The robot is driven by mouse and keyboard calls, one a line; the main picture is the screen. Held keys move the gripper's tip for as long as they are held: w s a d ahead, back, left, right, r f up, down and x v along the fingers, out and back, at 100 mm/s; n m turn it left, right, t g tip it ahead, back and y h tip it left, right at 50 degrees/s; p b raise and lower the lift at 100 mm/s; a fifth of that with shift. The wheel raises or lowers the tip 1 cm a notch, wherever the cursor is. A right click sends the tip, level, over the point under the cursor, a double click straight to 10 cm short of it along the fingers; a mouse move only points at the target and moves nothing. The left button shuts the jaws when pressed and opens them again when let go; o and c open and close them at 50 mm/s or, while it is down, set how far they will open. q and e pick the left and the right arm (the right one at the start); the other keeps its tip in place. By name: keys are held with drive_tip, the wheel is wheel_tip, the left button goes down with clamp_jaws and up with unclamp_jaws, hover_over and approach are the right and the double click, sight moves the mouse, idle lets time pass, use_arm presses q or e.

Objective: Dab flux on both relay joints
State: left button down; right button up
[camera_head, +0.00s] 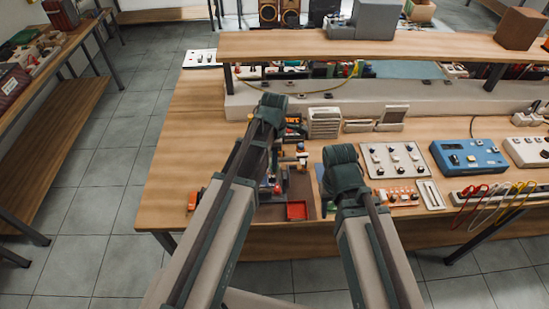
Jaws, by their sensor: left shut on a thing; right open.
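My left gripper (273,165) is mostly hidden behind its own arm, low over a dark brown mat (299,184) at the bench's near left. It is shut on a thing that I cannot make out. Small parts stand beside it on the mat, with a red tray (296,210) at the front. My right gripper (328,197) is open, largely covered by its dark green wrist, at the mat's right edge. The relay joints and the flux cannot be told apart here; my arms cover part of the work spot.
Right of my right arm lie an orange board (397,196), a pale knob panel (396,161) and a blue instrument (469,157). Red and yellow leads (472,192) hang at the front right. A raised shelf (400,48) spans the back.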

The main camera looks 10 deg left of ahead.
use_arm(q)
wheel_tip(320, 180, up, 5)
drive_tip(key=p, duration=0.4)
drive_tip(key=shift+f+p, duration=0.2)
drive_tip(key=shift+p, duration=0.15)
drive_tip(key=shift+f, duration=0.15)
